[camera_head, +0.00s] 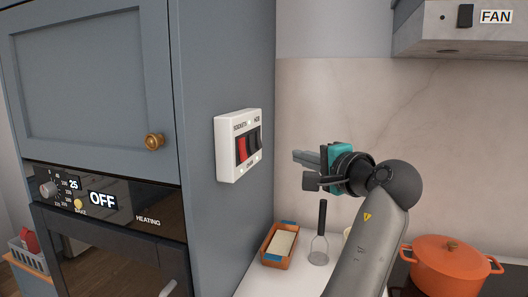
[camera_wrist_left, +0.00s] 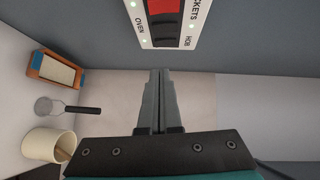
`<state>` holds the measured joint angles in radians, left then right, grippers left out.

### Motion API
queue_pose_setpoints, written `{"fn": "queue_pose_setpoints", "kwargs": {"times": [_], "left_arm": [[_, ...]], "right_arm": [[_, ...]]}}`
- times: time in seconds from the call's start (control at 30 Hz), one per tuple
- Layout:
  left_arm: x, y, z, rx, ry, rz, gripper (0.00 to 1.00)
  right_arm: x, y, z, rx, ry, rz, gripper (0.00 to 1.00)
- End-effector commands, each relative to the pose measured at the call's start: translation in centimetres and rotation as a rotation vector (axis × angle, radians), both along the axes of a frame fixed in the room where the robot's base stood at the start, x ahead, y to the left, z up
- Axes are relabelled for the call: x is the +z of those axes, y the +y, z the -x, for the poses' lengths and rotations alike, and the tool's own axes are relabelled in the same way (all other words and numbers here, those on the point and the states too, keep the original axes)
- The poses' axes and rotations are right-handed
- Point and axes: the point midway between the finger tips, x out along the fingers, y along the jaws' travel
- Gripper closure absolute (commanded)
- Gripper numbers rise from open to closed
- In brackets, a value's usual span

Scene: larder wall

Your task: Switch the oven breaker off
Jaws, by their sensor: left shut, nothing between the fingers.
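The white breaker box (camera_head: 222,160) is on the side of the blue-grey cabinet in the head view. It carries a red rocker (camera_head: 241,149) at the left and dark rockers (camera_head: 253,140) to its right. In the left wrist view, the OVEN label (camera_wrist_left: 139,25) is on one edge of the box, beside a dark rocker (camera_wrist_left: 164,28); SOCKETS and HOB are on the opposite edge. The rockers' exact tilt is too small to tell. My left gripper (camera_head: 296,157) is shut and empty, to the right of the box and apart from it. My right gripper is out of view.
An oven (camera_head: 105,225) with an OFF display is at the left. A fan hood (camera_head: 440,40) hangs at the upper right.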

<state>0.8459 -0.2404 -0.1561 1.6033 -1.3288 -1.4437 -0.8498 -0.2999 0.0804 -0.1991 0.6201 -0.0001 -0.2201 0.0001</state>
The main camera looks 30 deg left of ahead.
Motion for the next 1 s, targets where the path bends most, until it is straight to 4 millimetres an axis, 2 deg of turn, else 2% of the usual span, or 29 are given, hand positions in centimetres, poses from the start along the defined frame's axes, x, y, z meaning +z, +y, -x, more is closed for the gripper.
{"fn": "queue_pose_setpoints", "kwargs": {"times": [0.13, 0.27, 0.63, 0.8, 1.0], "left_arm": [[0.0, 0.6, -0.3, 0.001, 0.000, -0.001, 1.00], [-0.1, 2.2, -1.2, 0.003, 0.001, -0.001, 1.00], [-0.7, 8.8, -5.3, 0.002, 0.000, -0.001, 1.00], [-1.1, 11.1, -4.6, 0.001, -0.001, 0.001, 1.00], [-1.4, 12.3, -4.3, -0.001, -0.001, 0.000, 1.00]], "right_arm": [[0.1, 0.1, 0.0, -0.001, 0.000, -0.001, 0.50], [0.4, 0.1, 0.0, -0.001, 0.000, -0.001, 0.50], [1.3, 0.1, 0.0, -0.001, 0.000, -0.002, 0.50], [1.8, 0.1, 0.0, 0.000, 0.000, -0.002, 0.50], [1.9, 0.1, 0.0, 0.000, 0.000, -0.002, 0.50]]}}
